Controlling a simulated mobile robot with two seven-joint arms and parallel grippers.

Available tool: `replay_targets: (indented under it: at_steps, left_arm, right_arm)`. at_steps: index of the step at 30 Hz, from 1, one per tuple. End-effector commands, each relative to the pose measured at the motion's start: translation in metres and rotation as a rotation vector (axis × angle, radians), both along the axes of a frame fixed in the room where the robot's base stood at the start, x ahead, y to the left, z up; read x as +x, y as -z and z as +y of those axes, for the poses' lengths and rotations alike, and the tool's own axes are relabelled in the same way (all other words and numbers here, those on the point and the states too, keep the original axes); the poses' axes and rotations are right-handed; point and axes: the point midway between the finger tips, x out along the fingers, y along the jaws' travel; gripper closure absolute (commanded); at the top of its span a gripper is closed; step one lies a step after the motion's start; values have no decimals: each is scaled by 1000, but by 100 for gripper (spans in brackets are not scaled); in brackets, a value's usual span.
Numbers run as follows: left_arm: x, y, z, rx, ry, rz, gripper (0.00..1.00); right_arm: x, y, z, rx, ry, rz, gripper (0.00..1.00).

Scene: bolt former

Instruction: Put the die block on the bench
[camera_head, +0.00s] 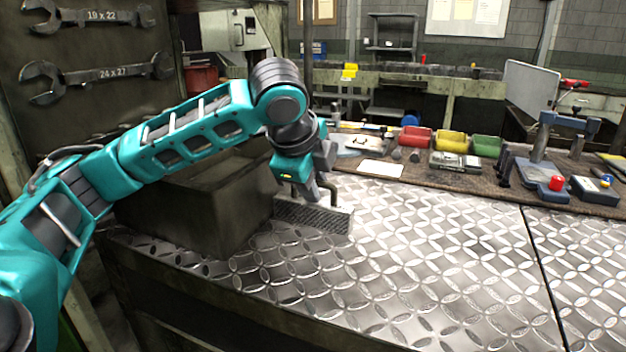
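Whether the fingers are closed on the handle is hard to see. My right gripper is not in view.
The dark open box (200,205) stands left of the block. Red, yellow and green bins (452,141), a white card (380,169) and a blue-grey fixture (540,175) sit along the back. The plate to the right and front is clear.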

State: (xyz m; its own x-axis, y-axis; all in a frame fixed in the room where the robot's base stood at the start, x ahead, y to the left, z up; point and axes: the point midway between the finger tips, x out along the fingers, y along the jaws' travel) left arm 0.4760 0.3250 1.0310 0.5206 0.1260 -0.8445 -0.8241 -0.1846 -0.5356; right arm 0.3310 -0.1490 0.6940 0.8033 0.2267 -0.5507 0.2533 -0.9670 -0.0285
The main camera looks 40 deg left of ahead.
Motion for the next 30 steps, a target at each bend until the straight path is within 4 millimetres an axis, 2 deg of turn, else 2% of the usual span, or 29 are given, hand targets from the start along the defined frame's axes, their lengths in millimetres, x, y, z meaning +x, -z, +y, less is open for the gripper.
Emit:
replay_targets:
  at_steps: [1,5,14,17,30]
  left_arm:
    - [0,0,0,0,0,0,70]
    - [0,0,0,0,0,1,57]
    - [-1,0,-1,0,1,7,57]
    - [-6,-10,-2,1,2,6,57]
    - [-51,-88,-13,1,1,-2,57]
  right_arm:
    - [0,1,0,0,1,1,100]
    - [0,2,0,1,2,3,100]
    - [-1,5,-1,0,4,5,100]
    - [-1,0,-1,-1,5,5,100]
    - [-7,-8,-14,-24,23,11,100]
